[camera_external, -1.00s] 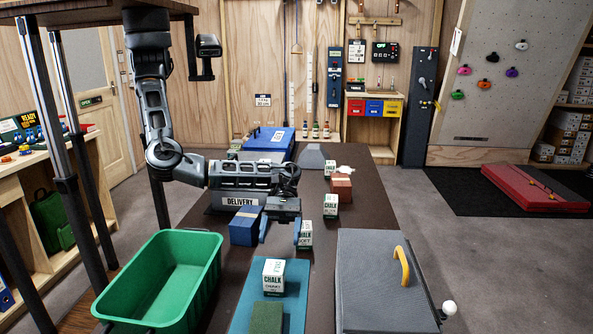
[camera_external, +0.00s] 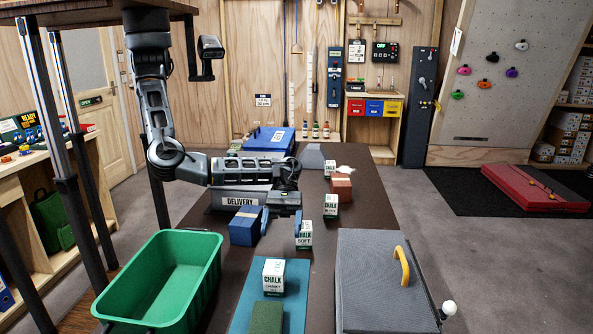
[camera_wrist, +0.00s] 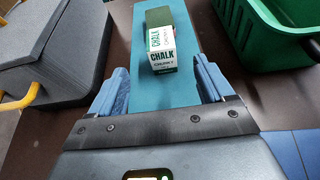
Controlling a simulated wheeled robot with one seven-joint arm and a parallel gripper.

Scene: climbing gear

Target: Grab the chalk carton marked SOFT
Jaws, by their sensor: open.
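The chalk carton marked SOFT (camera_external: 305,238) is a small white and green box standing upright on the dark table. My gripper (camera_external: 281,226) is open and empty, with its right blue finger in front of or beside this carton's left edge; I cannot tell if they touch. Another chalk carton (camera_external: 273,276), its smaller word reading like CHUNKY, stands on a teal mat (camera_external: 238,310) nearer the camera. In the wrist view this other carton (camera_wrist: 162,50) shows beyond my open gripper (camera_wrist: 166,75). The SOFT carton is not visible in the wrist view.
More chalk cartons stand farther back, one at the table's middle (camera_external: 331,206) and one behind it (camera_external: 329,168). A blue box (camera_external: 244,227) is left of my gripper. A green tub (camera_external: 160,275) and a grey yellow-handled case (camera_external: 380,285) flank the mat.

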